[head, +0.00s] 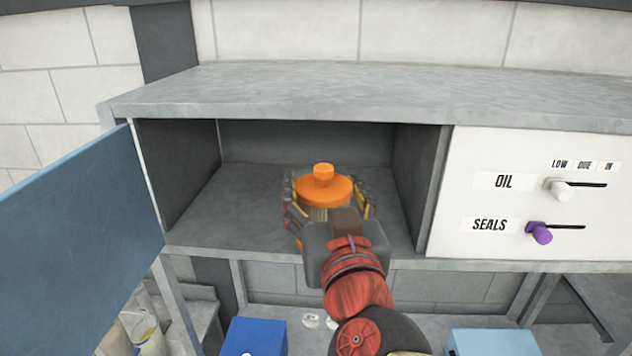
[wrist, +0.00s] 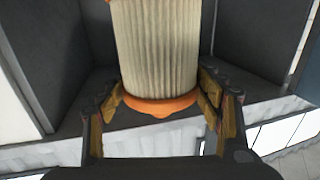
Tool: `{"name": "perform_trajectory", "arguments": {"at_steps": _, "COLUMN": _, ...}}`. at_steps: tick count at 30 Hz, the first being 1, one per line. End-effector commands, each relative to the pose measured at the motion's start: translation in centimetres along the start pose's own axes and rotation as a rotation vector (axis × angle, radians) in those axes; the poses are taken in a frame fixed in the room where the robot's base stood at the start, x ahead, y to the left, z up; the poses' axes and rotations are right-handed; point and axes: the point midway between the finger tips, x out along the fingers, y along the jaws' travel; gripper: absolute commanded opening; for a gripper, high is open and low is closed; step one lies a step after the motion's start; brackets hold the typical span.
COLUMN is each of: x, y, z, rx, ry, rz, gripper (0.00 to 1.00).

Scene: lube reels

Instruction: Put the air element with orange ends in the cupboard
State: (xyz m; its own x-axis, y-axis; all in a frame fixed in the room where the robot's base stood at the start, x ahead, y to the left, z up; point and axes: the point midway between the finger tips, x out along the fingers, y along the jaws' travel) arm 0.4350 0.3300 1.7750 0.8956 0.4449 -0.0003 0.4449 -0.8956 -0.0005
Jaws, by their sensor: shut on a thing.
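The air element has orange ends and a pleated cream body. In the head view its orange top (head: 323,188) shows between the fingers of my gripper (head: 328,197), inside the cupboard opening. In the wrist view the pleated body (wrist: 158,45) fills the upper middle, with one orange end nearest the palm. My gripper (wrist: 160,100) is shut on the element, with a finger on each side. The cupboard (head: 270,140) is a grey open compartment, empty apart from the element and my gripper. The element's lower part is hidden in the head view, so I cannot tell whether it touches the cupboard floor.
The blue cupboard door (head: 75,235) stands open at the left. A white panel (head: 535,195) with OIL and SEALS sliders is to the right of the opening. Blue boxes (head: 255,337) (head: 492,342) sit below the cupboard. Free floor shows on the left inside the compartment.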

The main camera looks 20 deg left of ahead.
Motion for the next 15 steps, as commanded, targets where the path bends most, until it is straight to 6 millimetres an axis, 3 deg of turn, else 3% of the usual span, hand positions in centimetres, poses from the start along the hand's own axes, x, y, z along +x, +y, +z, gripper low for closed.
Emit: {"name": "perform_trajectory", "arguments": {"at_steps": 15, "x": 12.4, "y": 2.9, "z": 0.1, "rx": -0.001, "ry": 0.0, "rz": 0.003, "gripper": 0.36}}
